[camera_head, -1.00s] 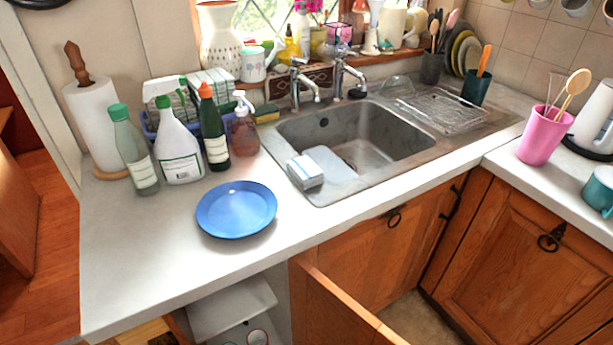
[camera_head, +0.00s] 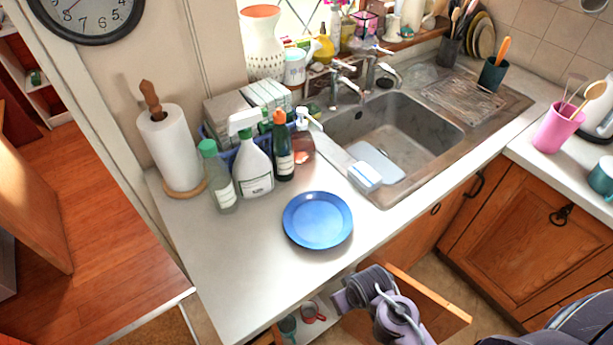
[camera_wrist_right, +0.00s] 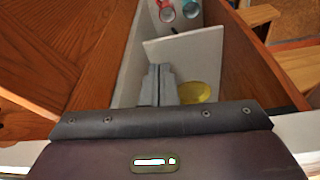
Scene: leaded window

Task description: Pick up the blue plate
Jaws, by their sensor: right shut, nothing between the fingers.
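The blue plate (camera_head: 318,220) lies flat on the white countertop (camera_head: 235,290), left of the sink and near the counter's front edge, in the head view. Nothing touches it. My right gripper (camera_wrist_right: 159,68) shows in the right wrist view with its fingers together and empty, above the opening of a low cupboard. The plate is not seen in that wrist view. Purple-grey parts of my arm show at the bottom of the head view, in front of the counter and below the plate; the fingertips cannot be made out there. My left gripper is not seen.
An open cupboard door (camera_head: 435,300) juts out below the counter. Mugs stand on the cupboard shelf, one red (camera_head: 312,313). Behind the plate stand a spray bottle (camera_head: 255,172), other bottles and a paper towel roll (camera_head: 172,148). The counter around the plate is clear.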

